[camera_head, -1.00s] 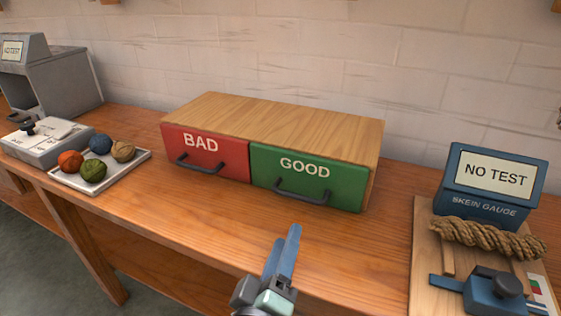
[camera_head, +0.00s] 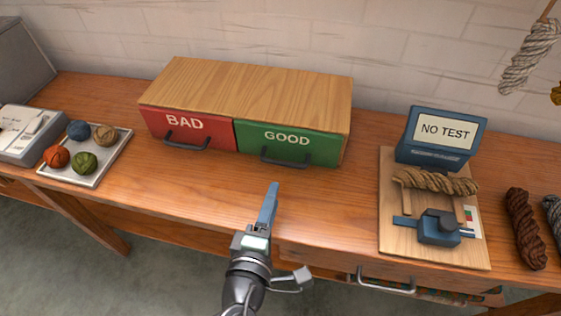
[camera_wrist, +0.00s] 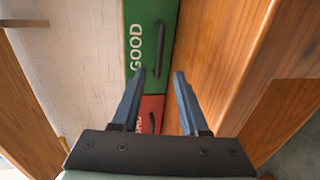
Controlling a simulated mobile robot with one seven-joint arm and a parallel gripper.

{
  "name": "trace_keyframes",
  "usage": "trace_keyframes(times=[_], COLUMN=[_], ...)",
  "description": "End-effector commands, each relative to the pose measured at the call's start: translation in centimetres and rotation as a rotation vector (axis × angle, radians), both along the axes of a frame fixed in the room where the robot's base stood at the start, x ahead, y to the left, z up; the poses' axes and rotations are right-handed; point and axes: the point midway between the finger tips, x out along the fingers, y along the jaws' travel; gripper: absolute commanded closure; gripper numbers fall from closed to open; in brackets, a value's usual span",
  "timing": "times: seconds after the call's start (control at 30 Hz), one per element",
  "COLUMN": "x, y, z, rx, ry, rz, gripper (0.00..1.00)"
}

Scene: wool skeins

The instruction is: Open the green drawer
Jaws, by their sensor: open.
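The green drawer (camera_head: 289,143), marked GOOD, is shut in the right half of a wooden box (camera_head: 255,95) on the bench. Its dark bar handle (camera_head: 286,161) runs along the lower front. In the wrist view the green drawer (camera_wrist: 144,35) shows turned on its side, with its handle (camera_wrist: 158,48) beyond the fingertips. My gripper (camera_head: 270,190) is open and empty, in front of and below the green drawer, apart from the handle. In the wrist view its two blue fingers (camera_wrist: 160,75) are spread apart.
The red BAD drawer (camera_head: 186,128) is shut beside it on the left. A tray (camera_head: 112,160) of wool balls lies further left. A skein gauge (camera_head: 441,138) on a board with a tan skein stands right. Bare bench top lies in front of the drawers.

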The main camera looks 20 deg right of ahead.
Motion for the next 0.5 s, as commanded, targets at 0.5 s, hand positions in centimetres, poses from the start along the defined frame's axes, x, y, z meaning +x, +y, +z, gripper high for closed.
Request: trace_keyframes(times=[0.5], x=[7.5], y=[-5.1], z=[-1.9], rx=[0.001], ry=[-0.002], rz=[-0.001], gripper=[0.56])
